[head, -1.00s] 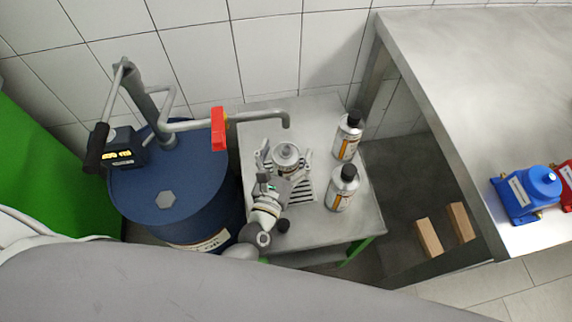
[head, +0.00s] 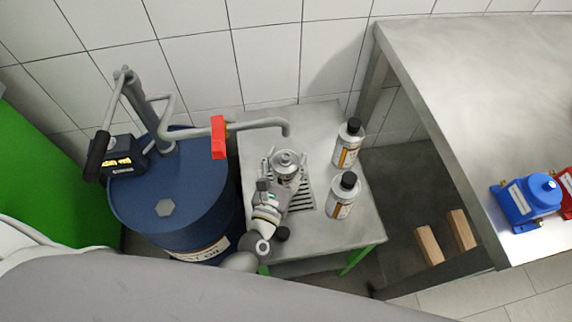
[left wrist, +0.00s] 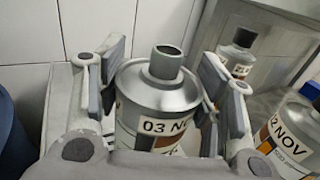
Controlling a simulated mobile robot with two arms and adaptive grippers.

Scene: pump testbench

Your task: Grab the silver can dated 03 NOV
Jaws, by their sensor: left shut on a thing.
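The silver can dated 03 NOV (left wrist: 158,105) stands upright between the fingers of my left gripper (left wrist: 160,88) in the left wrist view. Its label reads "03 NOV" and its neck is uncapped. In the head view the can's top (head: 286,160) shows above the slotted drain grate on the small table. My left gripper (head: 285,170) reaches it from the front and is shut on it. I cannot tell whether the can's base touches the grate. My right gripper is not in view.
Two black-capped silver cans stand to the right, one further back (head: 347,145) and one nearer (head: 342,196); the nearer one (left wrist: 290,135) reads "NOV" with a partly hidden number. A pump spout (head: 262,124) hangs behind the held can. A blue drum (head: 185,205) stands left.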

